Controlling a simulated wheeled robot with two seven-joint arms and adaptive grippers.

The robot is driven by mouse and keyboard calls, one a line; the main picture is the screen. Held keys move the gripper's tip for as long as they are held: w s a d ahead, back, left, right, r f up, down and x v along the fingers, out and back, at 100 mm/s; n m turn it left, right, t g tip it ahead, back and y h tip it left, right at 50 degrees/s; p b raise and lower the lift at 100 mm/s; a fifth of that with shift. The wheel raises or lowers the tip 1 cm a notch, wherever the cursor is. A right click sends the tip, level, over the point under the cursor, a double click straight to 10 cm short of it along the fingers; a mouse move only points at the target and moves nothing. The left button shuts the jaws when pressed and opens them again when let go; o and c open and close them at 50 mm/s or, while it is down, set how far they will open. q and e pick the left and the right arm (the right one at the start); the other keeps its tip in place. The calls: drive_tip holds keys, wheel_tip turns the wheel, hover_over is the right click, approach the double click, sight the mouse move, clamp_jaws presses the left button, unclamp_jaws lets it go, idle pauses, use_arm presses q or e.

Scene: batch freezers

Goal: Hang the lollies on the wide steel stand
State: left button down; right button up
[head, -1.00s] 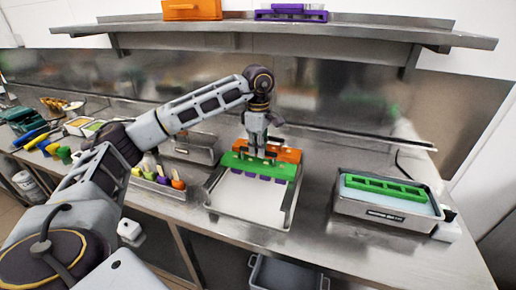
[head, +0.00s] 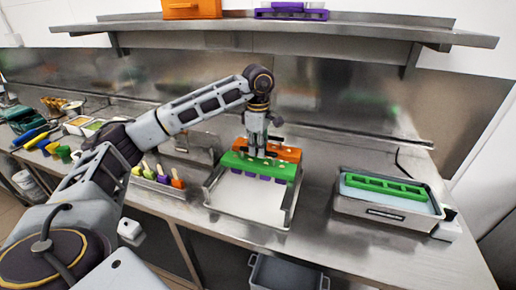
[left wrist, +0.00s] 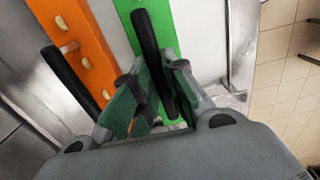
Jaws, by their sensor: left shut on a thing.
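The wide steel stand (head: 210,198) is a low rectangular frame with raised sides and a pale floor, in the middle of the counter. A green holder bar (head: 284,170) with purple lollies (head: 265,178) hanging beneath it lies across the stand. An orange holder bar (head: 287,153) lies just behind it; in the left wrist view, stick ends show along this orange bar (left wrist: 82,62). My left gripper (head: 257,152) is shut on the green bar from above; its fingers hide part of the green bar in the left wrist view (left wrist: 182,45). My right gripper is not in view.
At right stands a steel bath (head: 385,222) with another green bar (head: 385,187) in it. At left a small trough holds several coloured lollies (head: 163,179). A shelf (head: 350,33) runs above. Counter between stand and bath is clear.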

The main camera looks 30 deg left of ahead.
use_arm(q)
drive_tip(key=c, duration=1.4)
unclamp_jaws()
drive_tip(key=shift+o, duration=0.2)
drive_tip(key=shift+r, duration=0.5)
wheel_tip(320, 180, up, 11)
drive_tip(key=shift+r, duration=0.1)
